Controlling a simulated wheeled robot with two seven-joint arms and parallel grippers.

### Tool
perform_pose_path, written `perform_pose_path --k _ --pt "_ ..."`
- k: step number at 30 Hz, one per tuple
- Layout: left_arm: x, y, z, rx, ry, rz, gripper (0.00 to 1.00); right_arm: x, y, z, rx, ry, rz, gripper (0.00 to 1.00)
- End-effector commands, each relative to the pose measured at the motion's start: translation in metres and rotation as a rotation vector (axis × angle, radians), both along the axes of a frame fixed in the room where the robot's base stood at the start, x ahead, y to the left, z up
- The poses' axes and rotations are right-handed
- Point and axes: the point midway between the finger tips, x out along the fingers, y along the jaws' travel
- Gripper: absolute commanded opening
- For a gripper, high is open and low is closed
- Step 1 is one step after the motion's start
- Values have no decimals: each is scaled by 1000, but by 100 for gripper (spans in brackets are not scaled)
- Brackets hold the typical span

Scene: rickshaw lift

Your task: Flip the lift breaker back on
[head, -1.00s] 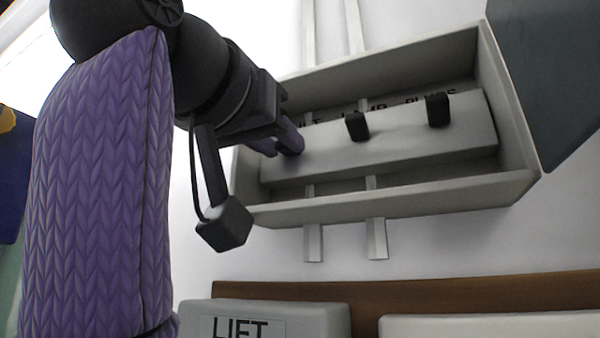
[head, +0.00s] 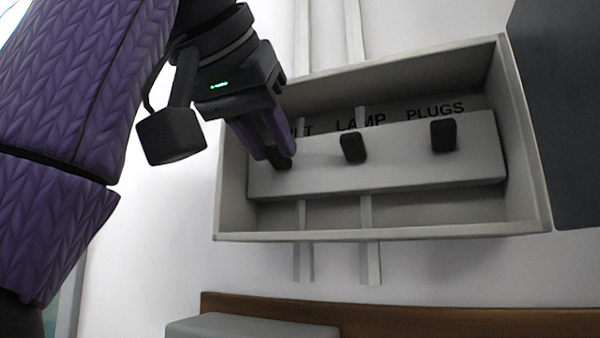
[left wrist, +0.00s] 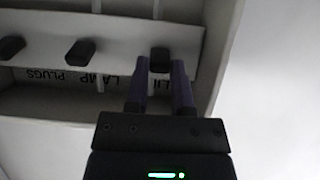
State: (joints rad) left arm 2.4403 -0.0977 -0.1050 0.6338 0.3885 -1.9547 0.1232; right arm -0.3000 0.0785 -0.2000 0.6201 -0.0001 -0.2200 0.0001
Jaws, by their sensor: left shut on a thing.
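The lift breaker (head: 281,163) is the leftmost dark lever on the pale panel in the head view. In the left wrist view the lift breaker (left wrist: 160,57) is at the right end of the row. My left gripper (head: 272,152) is shut on this lever, its purple fingers coming from above in the head view. In the left wrist view the fingers (left wrist: 160,72) lie on either side of the lever's end. The lever looks roughly in line with the other two. The label above it is partly hidden by the fingers. My right gripper is not in view.
The LAMP lever (head: 353,148) and the PLUGS lever (head: 443,136) stand on the same panel. The open grey box (head: 380,235) has raised walls around it. A dark door (head: 560,130) hangs at the right. A grey casing (head: 250,328) and brown board (head: 420,318) lie below.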

Motion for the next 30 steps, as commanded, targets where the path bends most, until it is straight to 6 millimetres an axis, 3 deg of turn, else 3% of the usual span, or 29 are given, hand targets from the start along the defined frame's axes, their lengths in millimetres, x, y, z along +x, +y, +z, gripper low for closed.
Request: perform_pose_path --k 11,12,17,30 --pt "0 0 2 0 -1 0 0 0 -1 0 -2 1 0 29" --pt "0 0 2 0 -1 0 31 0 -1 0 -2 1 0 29" --pt "0 0 1 0 1 0 65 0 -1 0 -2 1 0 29" --pt "-6 7 5 -1 2 2 65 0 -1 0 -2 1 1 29"
